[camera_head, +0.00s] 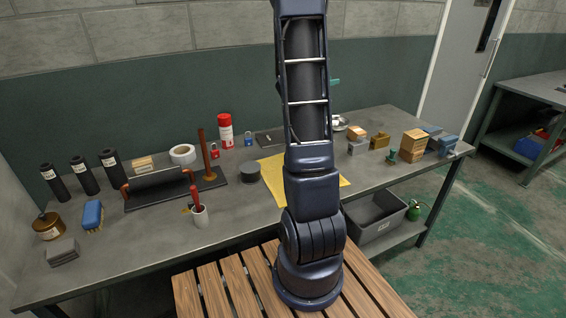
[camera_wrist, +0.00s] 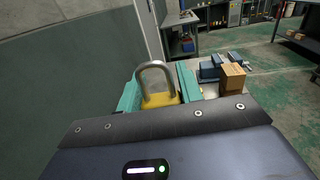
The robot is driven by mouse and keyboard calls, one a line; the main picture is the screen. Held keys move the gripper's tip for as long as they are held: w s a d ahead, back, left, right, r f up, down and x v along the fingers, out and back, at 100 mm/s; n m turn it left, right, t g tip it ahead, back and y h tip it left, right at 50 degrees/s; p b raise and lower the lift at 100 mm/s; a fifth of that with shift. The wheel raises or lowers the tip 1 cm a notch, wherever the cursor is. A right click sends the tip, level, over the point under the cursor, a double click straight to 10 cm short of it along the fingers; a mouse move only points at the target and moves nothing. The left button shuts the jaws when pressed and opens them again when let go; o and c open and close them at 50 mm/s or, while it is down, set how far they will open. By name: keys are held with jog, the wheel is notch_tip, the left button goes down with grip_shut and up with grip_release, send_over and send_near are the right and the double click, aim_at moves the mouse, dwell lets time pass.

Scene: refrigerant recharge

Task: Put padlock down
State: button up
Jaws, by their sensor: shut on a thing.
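A padlock (camera_wrist: 160,99) with a yellow body and a grey metal shackle shows in the wrist view. My gripper (camera_wrist: 159,87) is shut on its body between two teal fingers, with the shackle sticking up. In the head view my arm hides the padlock and most of the gripper; only a bit of teal shows beside the arm. The workbench (camera_head: 240,222) runs under the arm. A red padlock (camera_head: 214,152) and a blue padlock (camera_head: 248,140) stand on it, left of the arm.
A yellow sheet (camera_head: 271,172) lies near the arm, beside a dark round puck (camera_head: 250,172). A red spray can (camera_head: 226,131) stands at the back. The bench's front middle is mostly bare.

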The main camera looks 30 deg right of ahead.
jog(key=s+d+m+g, duration=0.1)
jog(key=s+d+g, duration=0.1)
jog(key=s+d, duration=0.3)
jog(key=f, duration=2)
jog(key=w+d+f, duration=0.1)
jog(key=f, duration=1)
